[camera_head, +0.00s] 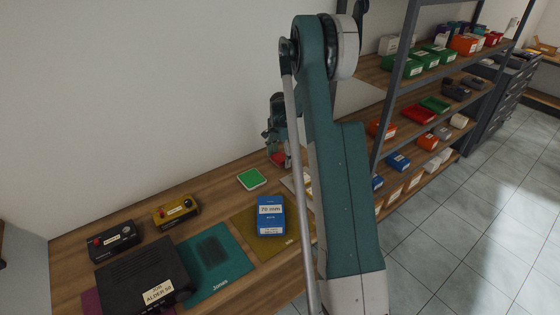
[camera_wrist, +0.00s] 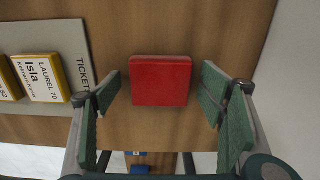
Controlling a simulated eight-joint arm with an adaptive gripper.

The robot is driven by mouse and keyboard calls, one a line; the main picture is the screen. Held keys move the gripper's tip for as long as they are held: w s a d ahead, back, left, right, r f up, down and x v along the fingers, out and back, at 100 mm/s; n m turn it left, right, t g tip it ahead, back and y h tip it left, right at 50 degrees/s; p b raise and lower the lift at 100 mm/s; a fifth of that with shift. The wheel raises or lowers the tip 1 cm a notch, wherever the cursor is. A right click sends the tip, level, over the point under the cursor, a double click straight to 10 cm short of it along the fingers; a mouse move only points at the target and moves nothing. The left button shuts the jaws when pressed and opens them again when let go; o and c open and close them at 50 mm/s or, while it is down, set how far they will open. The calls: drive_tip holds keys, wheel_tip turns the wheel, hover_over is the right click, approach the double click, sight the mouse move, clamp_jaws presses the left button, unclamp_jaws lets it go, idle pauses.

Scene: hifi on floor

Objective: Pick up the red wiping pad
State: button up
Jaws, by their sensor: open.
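The red wiping pad (camera_wrist: 160,81) is a red square block lying flat on the wooden bench top in the wrist view. In the head view a small part of it (camera_head: 277,158) shows below my gripper, and the rest is hidden. My gripper (camera_wrist: 163,92) is open, with one green-padded finger on each side of the pad. There is a gap between each finger and the pad, and I see no contact. My arm hides part of the bench in the head view.
A grey board (camera_wrist: 50,45) with yellow-edged labelled blocks (camera_wrist: 40,78) lies left of the pad in the wrist view. A pale wall (camera_wrist: 292,75) is close on the right. On the bench are a green-topped pad (camera_head: 251,179), a blue box (camera_head: 270,215) and a black box (camera_head: 140,275).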

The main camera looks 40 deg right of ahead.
sight(280, 157)
idle(0.3)
drive_tip(key=c, duration=1)
drive_tip(key=shift+r+b, duration=0.35)
drive_tip(key=shift+r, duration=4.65)
